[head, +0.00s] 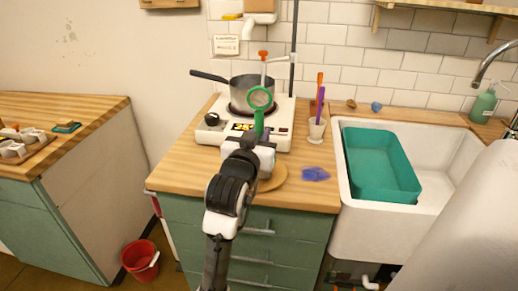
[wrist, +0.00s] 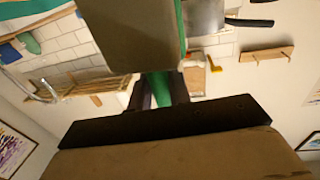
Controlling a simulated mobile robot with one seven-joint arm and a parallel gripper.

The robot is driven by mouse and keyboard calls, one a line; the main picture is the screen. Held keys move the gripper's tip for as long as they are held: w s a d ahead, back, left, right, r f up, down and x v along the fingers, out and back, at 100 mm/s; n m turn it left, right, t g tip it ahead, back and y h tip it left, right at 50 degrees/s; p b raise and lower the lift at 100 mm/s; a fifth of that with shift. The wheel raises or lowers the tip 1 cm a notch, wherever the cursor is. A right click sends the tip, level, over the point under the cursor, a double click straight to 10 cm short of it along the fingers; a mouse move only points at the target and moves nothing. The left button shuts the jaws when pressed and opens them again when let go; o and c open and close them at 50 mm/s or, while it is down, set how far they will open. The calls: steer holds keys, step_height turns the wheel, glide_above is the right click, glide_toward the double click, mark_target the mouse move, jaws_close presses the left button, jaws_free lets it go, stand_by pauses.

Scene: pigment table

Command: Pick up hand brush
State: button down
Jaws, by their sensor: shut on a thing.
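The green hand brush (head: 259,120) is in my gripper (head: 264,138), raised over the front of the white hotplate in the head view. Its handle points down into the jaws and its rounded head stands up in front of the pot. In the wrist view, the green handle of the brush (wrist: 159,92) lies between the two dark fingers. A brown-grey block, which looks like its bristles, fills the upper middle there, with a green strip along its right side. My gripper is shut on the handle. My arm covers part of the counter below.
A steel pot (head: 251,92) stands on the hotplate (head: 212,130). To the right are a cup with tools (head: 317,130), a blue-violet patch (head: 316,174) and a sink (head: 446,165) with a teal basin (head: 378,165). A round wooden board (head: 272,180) lies partly behind my arm.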

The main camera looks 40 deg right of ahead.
steer(key=shift+r, duration=0.15)
step_height(320, 180, up, 20)
steer(key=shift+f, duration=0.15)
stand_by(0.4)
stand_by(0.5)
